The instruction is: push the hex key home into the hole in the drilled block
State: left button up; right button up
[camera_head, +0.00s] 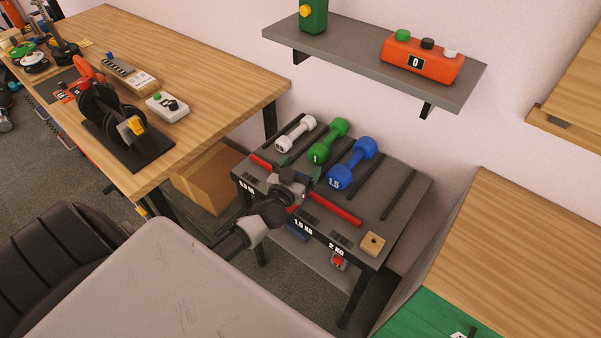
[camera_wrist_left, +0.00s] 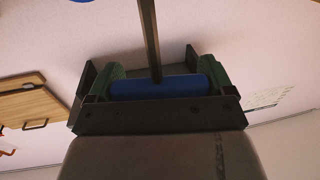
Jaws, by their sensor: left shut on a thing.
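The drilled block (camera_head: 372,243) is a small light-wood block with a dark hole in its top. It sits at the front right corner of the grey rack top. My left gripper (camera_head: 292,177) is over the rack, left of the block and well apart from it. In the left wrist view, its fingers are shut on the blue handle of the hex key (camera_wrist_left: 158,88). The key's thin metal shaft extends from the handle to the top of that picture. In the head view I cannot make out the key at the gripper. My right gripper is in neither view.
White, green and blue dumbbells (camera_head: 350,163) lie on the rack (camera_head: 402,215) behind my gripper. A shelf (camera_head: 365,72) hangs above. A wooden workbench (camera_head: 200,75) stands left, another wooden surface (camera_head: 510,240) right. The rack around the block looks clear.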

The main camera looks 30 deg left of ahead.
pick_arm(q)
jog(key=shift+f, duration=0.2)
jog(key=shift+f, duration=0.2)
jog(key=o, duration=0.8)
